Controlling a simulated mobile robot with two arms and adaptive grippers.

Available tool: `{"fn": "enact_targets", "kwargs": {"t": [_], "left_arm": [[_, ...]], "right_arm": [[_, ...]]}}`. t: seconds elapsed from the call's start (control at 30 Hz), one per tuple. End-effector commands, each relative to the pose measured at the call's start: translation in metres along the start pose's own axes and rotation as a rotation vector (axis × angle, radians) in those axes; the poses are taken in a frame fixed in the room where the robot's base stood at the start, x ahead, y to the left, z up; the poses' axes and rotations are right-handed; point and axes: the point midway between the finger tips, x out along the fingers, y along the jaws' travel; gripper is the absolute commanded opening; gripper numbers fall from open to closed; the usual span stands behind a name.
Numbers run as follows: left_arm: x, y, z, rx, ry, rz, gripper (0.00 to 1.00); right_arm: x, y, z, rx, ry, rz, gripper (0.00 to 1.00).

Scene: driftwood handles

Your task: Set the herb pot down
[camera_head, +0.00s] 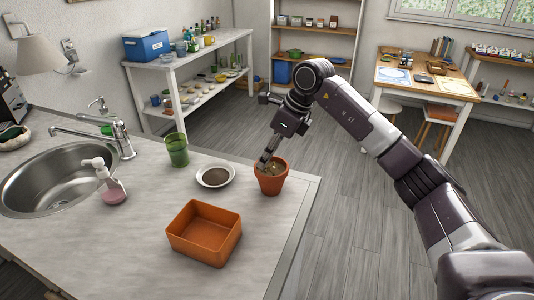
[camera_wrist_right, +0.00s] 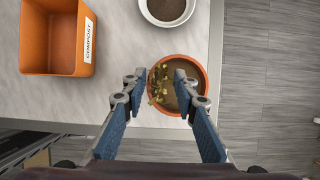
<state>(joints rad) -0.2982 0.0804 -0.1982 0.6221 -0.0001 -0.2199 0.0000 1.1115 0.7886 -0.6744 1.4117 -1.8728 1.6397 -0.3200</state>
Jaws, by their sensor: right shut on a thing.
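The herb pot (camera_head: 271,184) is an orange-brown terracotta pot with dark soil and a small yellow-green plant. It is upright at the right end of the counter (camera_head: 150,245), close to the edge. I cannot tell whether its base touches the counter. My right gripper (camera_head: 264,164) reaches down to the pot from above and is shut on its rim side. The wrist view shows the gripper's blue-padded fingers (camera_wrist_right: 158,82) with the pot (camera_wrist_right: 192,96) between and below them. My left gripper is out of view.
A white dish of dark soil (camera_head: 216,176) is just left of the pot. An orange compost box (camera_head: 204,233) stands nearer, a green glass (camera_head: 176,150) behind. A soap bottle (camera_head: 111,185) and sink (camera_head: 55,180) are left. Bare counter lies between box and pot.

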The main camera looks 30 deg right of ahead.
Motion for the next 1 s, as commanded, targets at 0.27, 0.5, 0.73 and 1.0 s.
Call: {"fn": "enact_targets", "kwargs": {"t": [0.27,0.5,0.73,1.0], "left_arm": [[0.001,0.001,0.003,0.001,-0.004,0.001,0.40],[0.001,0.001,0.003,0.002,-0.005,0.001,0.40],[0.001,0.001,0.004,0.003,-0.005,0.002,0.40],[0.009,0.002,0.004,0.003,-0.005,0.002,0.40]], "right_arm": [[0.000,-0.001,0.001,-0.001,-0.004,-0.002,0.00],[0.002,0.000,0.000,0.000,-0.001,-0.001,0.44],[0.001,0.000,0.000,0.000,-0.001,-0.001,0.44],[-0.029,-0.001,0.001,0.000,-0.006,-0.005,0.44]]}}
